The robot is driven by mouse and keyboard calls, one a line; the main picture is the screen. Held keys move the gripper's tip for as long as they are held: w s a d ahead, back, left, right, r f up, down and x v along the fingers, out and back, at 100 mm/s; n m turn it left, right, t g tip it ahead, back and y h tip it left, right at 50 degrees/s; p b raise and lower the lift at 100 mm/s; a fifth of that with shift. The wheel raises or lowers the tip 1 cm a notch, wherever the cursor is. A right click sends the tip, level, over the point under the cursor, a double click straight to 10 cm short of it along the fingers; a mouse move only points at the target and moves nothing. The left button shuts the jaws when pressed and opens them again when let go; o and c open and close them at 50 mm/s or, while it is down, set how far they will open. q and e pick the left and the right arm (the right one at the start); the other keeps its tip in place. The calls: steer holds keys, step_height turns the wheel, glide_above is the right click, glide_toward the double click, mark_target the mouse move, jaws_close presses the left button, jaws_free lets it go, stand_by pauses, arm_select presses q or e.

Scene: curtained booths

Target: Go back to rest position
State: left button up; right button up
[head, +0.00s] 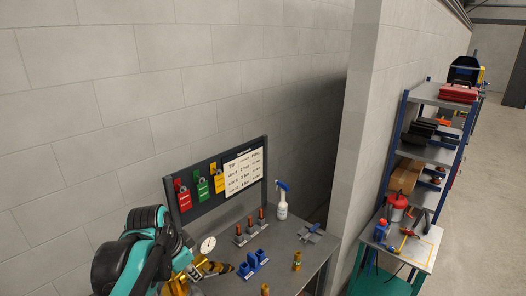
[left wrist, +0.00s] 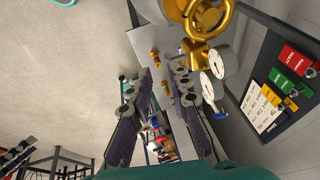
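My left arm, teal with black joints, comes in at the lower left of the head view, in front of the workbench (head: 325,248). In the left wrist view my left gripper (left wrist: 162,78) has its two dark fingers spread apart, with nothing held between them. In the head view one gauge (head: 208,245) shows beside my arm, and the arm hides part of the brass pipework. My right gripper is in neither view.
A wall end separates a loaded shelf (head: 430,153) at right.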

arm_select(q)
steer(key=s+d+f+n+t+b, duration=0.1)
steer(key=s+f+b, duration=0.3)
steer(key=f+b, duration=0.5)
steer(key=s+d+f+n+t+b, duration=0.1)
steer(key=s+f+n+b, duration=0.3)
steer(key=f+b, duration=0.4)
steer(key=s+d+f+n+t+y+b, duration=0.1)
steer(key=f+b, duration=0.8)
steer(key=f, duration=1)
steer(key=s+d+n, duration=0.1)
steer(key=s+n, duration=0.1)
steer(key=s, duration=0.1)
steer(key=shift+s+b, duration=0.35)
steer(key=shift+s, duration=0.05)
steer(key=shift+d+r, duration=0.1)
